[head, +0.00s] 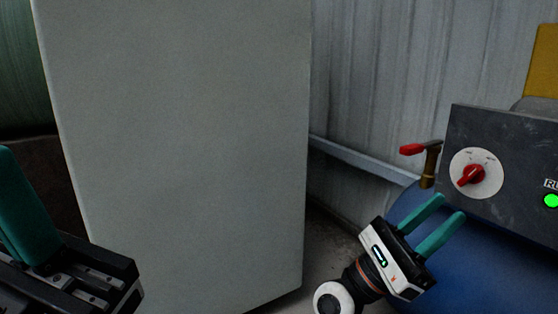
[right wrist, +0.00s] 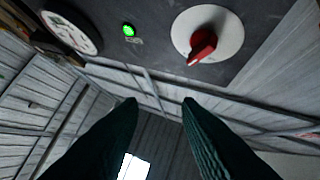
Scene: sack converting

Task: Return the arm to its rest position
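My right gripper (head: 440,222) is at the lower right of the head view, its two teal fingers apart with nothing between them. It is in front of the blue tank and below the dark control panel. In the right wrist view its fingers (right wrist: 160,104) point up toward the panel, with a gap between them. My left gripper (head: 28,215) is at the lower left edge of the head view. One teal finger and part of its dark body show; the rest is cut off, so its opening cannot be judged.
A dark panel (head: 510,150) carries a red knob (head: 470,175) and a green light (head: 551,201). A red-handled brass valve (head: 428,165) stands beside it, over a blue tank (head: 480,265). A large pale grey cabinet (head: 185,130) fills the middle. A corrugated wall (head: 390,70) is behind.

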